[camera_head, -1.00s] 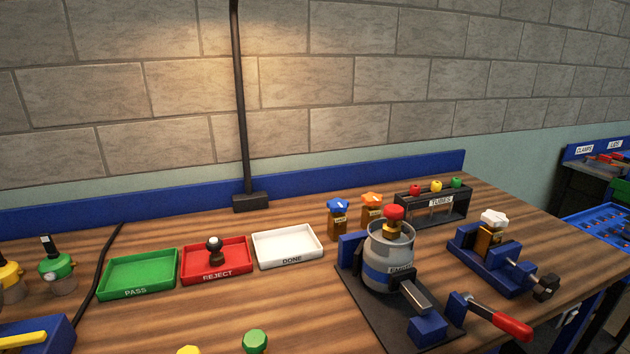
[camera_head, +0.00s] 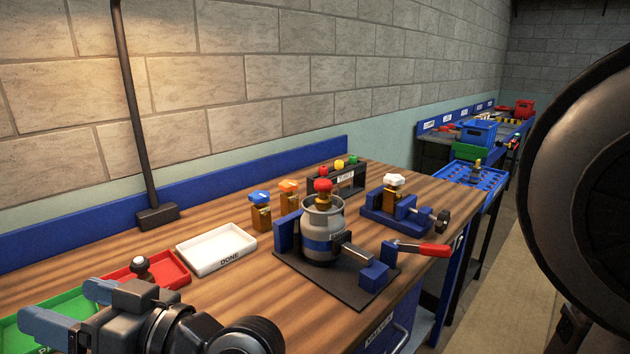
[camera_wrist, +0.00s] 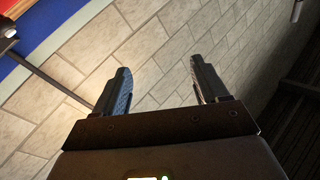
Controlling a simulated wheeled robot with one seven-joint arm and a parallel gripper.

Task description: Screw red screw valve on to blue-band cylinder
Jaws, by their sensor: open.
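The blue-band cylinder (camera_head: 321,248) is a grey metal bottle with a blue band, standing upright in a blue vise on a dark base plate in the head view. The red screw valve (camera_head: 323,186) sits upright at the top of the cylinder; how tightly it is seated cannot be told. My gripper (camera_head: 57,302) is at the lower left of the head view, open and empty, well to the left of the cylinder. In the wrist view its two fingers (camera_wrist: 160,65) are spread apart, with only wall behind them.
A white tray (camera_head: 217,250), a red tray (camera_head: 170,270) holding a dark-based knob and a green tray (camera_head: 40,318) line the bench. Blue (camera_head: 260,197) and orange (camera_head: 288,185) valves stand behind the cylinder. A white valve (camera_head: 393,181) stands in a second vise. A red handle (camera_head: 420,250) juts out right.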

